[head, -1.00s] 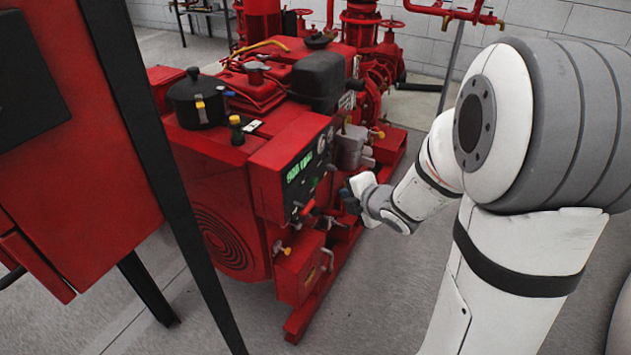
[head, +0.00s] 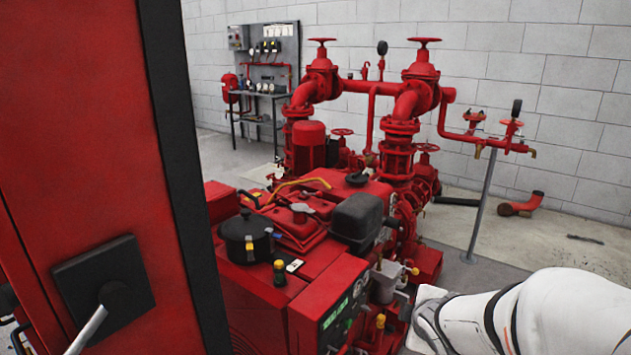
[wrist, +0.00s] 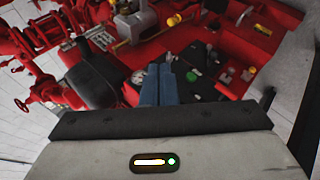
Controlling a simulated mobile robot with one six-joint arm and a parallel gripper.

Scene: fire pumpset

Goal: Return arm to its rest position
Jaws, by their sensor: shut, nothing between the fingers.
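My arm (head: 540,315) reaches in from the lower right in the head view, its far end beside the red pumpset's engine. My gripper (wrist: 160,68) shows in the wrist view with its two blue fingers together and nothing held. The fingers point toward the dark control panel (wrist: 205,90) with its green and red buttons; I cannot tell the exact gap. In the head view the same panel has a lit green display (head: 335,314), and the fingertips do not show there.
A red cabinet (head: 85,130) with a black edge fills the left side. The pumpset's black canister (head: 245,240), dark air box (head: 357,218) and red valves (head: 420,70) stand ahead. A thin post (head: 482,205) stands at the right.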

